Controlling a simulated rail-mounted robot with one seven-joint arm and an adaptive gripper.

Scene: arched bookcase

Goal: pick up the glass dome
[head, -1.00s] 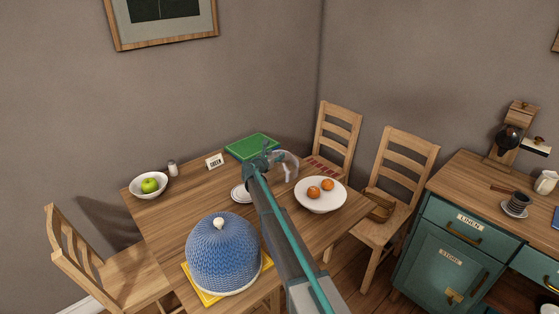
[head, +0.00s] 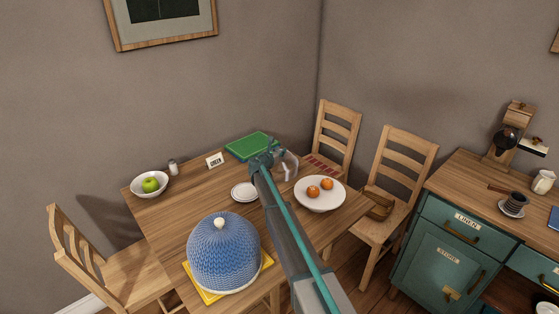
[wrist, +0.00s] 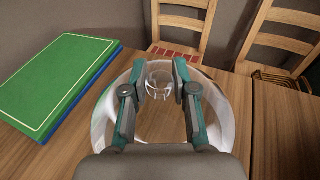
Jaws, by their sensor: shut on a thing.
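The clear glass dome (wrist: 221,112) is in the wrist view, with its wide round body below my gripper (wrist: 161,76). Its round glass knob (wrist: 160,80) is between the two fingertips, and my gripper is shut on it. In the head view the dome (head: 290,165) shows beside my gripper (head: 268,158), over the far part of the wooden table. My gripper and arm hide part of the dome. I cannot tell whether its rim touches the table.
A green book (head: 251,146) lies left of the dome, and a white bowl of oranges (head: 319,202) stands to its right. A small white plate (head: 244,192), a sign (head: 214,161) and a blue knitted cover (head: 224,255) are also on the table (head: 185,215). Chairs (head: 338,130) stand behind.

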